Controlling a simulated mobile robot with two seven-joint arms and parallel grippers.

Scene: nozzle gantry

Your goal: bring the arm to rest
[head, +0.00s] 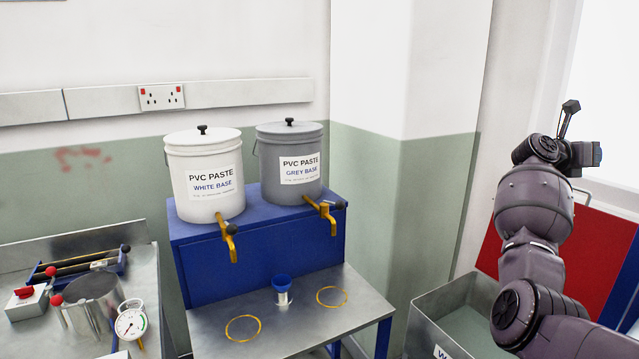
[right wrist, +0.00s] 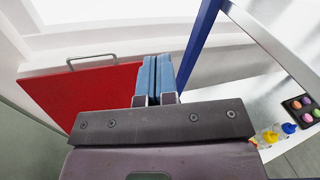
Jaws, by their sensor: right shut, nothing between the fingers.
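My right arm (head: 535,205) rises at the right side of the head view, in front of the wall and window. My right gripper (head: 597,154) is at its upper end, raised and clear of the bench. In the right wrist view its two blue fingers (right wrist: 155,78) lie side by side, shut with nothing between them. A red panel with a grey handle (right wrist: 85,92) shows behind the fingers. My left arm and gripper are not in view.
A white paste bucket (head: 204,172) and a grey paste bucket (head: 290,160) stand on a blue stand (head: 265,248). A blue-rimmed cup (head: 282,290) sits on the metal shelf (head: 330,325). A grey bin (head: 440,305) stands below my right arm.

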